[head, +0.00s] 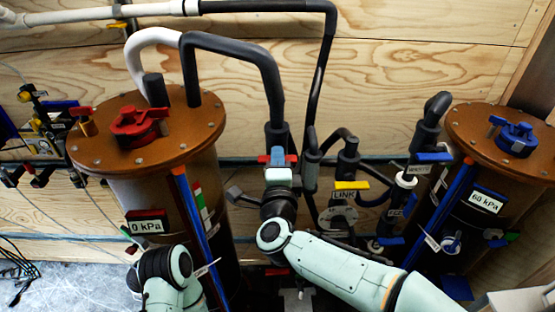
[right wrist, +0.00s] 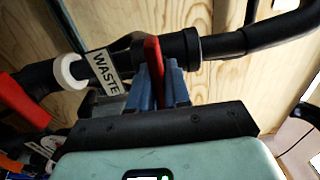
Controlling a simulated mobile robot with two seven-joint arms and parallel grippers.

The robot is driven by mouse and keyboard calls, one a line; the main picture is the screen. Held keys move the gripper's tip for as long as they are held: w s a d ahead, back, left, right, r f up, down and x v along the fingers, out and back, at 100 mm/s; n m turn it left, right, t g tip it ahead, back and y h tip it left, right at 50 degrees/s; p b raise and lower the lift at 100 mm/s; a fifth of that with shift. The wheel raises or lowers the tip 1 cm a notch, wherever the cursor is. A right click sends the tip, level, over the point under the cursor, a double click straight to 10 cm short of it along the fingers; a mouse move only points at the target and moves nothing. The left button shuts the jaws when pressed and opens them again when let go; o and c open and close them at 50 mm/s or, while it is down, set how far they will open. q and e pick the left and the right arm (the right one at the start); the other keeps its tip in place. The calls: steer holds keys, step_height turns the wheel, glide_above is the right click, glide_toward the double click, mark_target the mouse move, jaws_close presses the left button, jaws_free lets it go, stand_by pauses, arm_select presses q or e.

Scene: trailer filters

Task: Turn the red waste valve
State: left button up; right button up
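The red waste valve handle (right wrist: 153,62) stands upright in the right wrist view, in front of a black pipe with a white WASTE label (right wrist: 104,72). My right gripper (right wrist: 162,82) has its blue fingers on both sides of the handle, with little or no gap showing, and looks shut on it. In the head view my right gripper (head: 278,157) is at the black vertical pipe, and red ends of the handle (head: 263,159) show beside the fingers. The handle's base is mostly hidden. My left arm shows at the lower left of the head view; its gripper is not seen.
A brown canister with a red knob (head: 136,125) and a 0 kPa sign (head: 147,222) stands left. Another with a blue knob (head: 514,138) stands right. A yellow LINK valve (head: 351,185) and black pipes crowd the middle. Plywood walls stand behind.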

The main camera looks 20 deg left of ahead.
jaws_close()
steer(key=n+p, duration=0.1)
steer(key=n, duration=0.3)
steer(key=shift+n, duration=0.3)
steer(key=n+p, duration=0.1)
steer(key=n, duration=0.3)
steer(key=shift+r+n+p, duration=0.1)
steer(key=shift+n+p, duration=0.2)
steer(key=shift+p, duration=0.1)
steer(key=n+p, duration=0.1)
steer(key=n, duration=0.3)
arm_select(q)
steer(key=w+r+p, duration=0.1)
steer(key=w+r, duration=0.2)
steer(key=r, duration=0.3)
steer(key=shift+w+r+p, duration=0.25)
steer(key=shift+w+p, duration=0.05)
steer(key=shift+p, duration=0.05)
arm_select(e)
steer(key=shift+n, duration=2.4)
